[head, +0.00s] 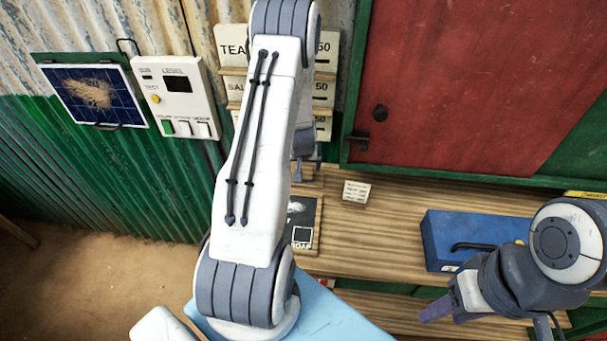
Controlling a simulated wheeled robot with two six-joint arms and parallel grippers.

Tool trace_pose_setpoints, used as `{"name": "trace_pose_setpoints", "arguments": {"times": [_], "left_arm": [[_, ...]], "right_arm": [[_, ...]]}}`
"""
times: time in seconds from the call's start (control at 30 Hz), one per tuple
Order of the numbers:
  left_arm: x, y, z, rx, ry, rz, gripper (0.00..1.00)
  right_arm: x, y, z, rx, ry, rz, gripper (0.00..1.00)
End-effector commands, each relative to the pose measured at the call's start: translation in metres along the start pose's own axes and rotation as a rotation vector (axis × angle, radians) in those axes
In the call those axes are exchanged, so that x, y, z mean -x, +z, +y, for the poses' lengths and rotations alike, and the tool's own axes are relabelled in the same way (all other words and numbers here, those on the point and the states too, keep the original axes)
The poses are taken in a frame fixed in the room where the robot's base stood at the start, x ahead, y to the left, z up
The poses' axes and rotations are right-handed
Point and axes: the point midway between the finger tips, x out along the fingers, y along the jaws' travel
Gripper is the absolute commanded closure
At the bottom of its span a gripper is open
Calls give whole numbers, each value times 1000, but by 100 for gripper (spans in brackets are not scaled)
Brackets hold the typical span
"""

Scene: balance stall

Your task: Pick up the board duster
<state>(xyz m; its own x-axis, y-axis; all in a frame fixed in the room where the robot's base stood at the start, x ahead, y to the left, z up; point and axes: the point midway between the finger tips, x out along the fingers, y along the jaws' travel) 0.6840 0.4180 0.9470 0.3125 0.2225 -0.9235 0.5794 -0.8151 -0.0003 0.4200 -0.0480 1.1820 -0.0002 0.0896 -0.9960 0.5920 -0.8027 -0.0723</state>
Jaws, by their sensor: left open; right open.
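I cannot make out a board duster in the head view; my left arm covers part of the counter and wall. My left gripper (307,170) shows only in part past the far end of that arm, above the back of the wooden counter, open, with nothing visible in it. My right gripper (443,310) is open at the lower right, in front of the counter's edge and left of my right wrist, with nothing visible in it. A dark board (309,238) with pale marks lies on the counter, partly hidden behind my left arm.
The wooden counter (385,235) is bare around a small card (356,191). A blue box (440,236) with a black handle stands at its right. A dusty panel (70,95), a level box (178,125) and price signs (326,55) are on the wall. A red door (450,90) is behind.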

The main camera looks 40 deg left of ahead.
Motion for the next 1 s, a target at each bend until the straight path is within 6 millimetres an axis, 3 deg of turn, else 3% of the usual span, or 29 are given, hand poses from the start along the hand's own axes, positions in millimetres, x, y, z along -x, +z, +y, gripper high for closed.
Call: {"name": "trace_pose_setpoints", "arguments": {"times": [0.3,0.6,0.63,0.8,1.0], "left_arm": [[-39,-2,-1,2,-1,-3,0],[-45,-2,-1,2,0,-1,0],[-45,-2,-1,2,0,-1,4],[-45,-2,-1,2,0,-1,69],[-44,-2,-1,2,0,0,70]], "right_arm": [[14,-1,-1,2,0,1,50],[14,-1,-1,2,0,0,50],[14,-1,-1,2,0,0,50],[14,-1,-1,2,0,0,50],[14,-1,-1,2,0,0,50]]}}
